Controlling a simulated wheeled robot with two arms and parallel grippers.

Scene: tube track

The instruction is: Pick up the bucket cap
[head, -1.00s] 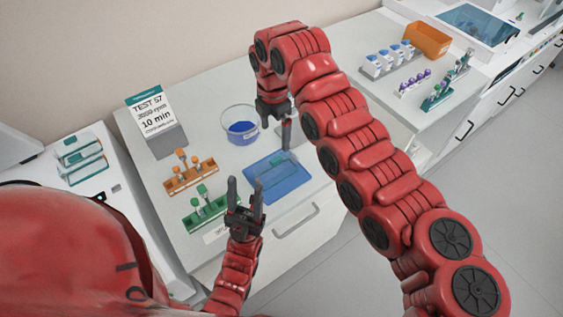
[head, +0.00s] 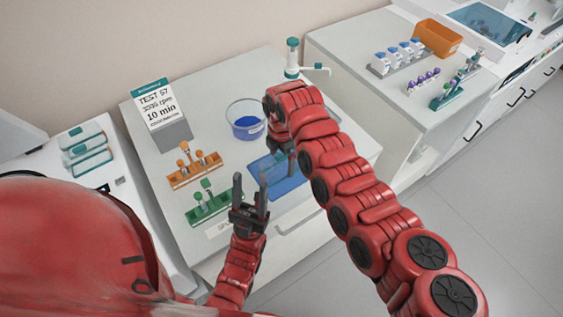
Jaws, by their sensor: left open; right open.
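My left gripper (head: 250,199) points up, open and empty, in front of the blue mat (head: 291,188). My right arm reaches in from the right. Its gripper (head: 283,163) is low over the far part of the mat; its own arm hides much of it, and I see nothing clearly held. A clear piece with a teal tint (head: 270,172) seems to lie on the mat, partly behind my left fingers; I cannot tell for sure that it is the bucket cap. Clear teal-edged pieces (head: 87,150) lie on the white surface at the left.
A clear bowl with blue contents (head: 246,122) stands behind the mat. Orange (head: 194,171) and green (head: 208,206) tube racks stand to its left, near the sign (head: 157,108). A white and teal device (head: 292,58) is at the back. The right counter holds an orange bin (head: 437,38).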

